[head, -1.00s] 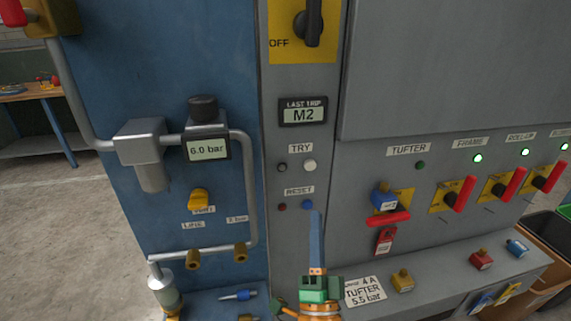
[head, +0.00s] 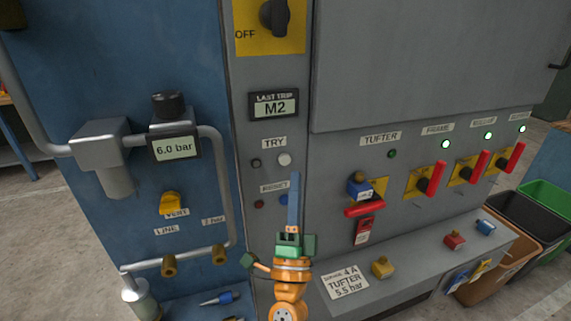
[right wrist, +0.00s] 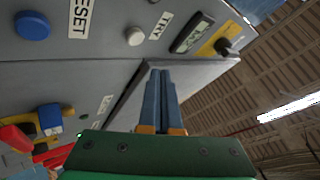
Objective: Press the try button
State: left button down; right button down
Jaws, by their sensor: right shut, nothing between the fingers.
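The white try button (head: 285,159) is on the grey panel, right of a small dark lamp (head: 256,163) and under the TRY label (head: 274,143). It also shows in the right wrist view (right wrist: 135,36), unpressed as far as I can tell. My right gripper (head: 295,176) is shut and empty, its blue fingers pointing up, with the tips just below and right of the try button in the head view. In the right wrist view the shut fingertips (right wrist: 161,72) appear apart from the button. My left gripper is not in view.
The blue reset button (head: 284,200) is just left of my right fingers. Red switch handles (head: 436,179) and a padlocked blue device (head: 360,188) stick out at right. A ledge (head: 420,262) juts out below.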

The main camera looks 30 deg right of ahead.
aim_at(285, 160)
jog(key=shift+w+d+b, duration=0.25)
jog(key=shift+w, duration=0.7)
jog(key=shift+w+d+b, duration=0.2)
jog(key=shift+w, duration=0.7)
dwell(0.6)
jog(key=shift+w+d, duration=0.1)
jog(key=shift+w, duration=0.3)
jog(key=shift+w+d+b, duration=0.1)
jog(key=shift+w+b, duration=0.3)
dwell(0.5)
jog(key=shift+s, duration=0.1)
jog(key=shift+s+a+p, duration=0.25)
jog(key=shift+s+p, duration=0.15)
jog(key=shift+s, duration=0.35)
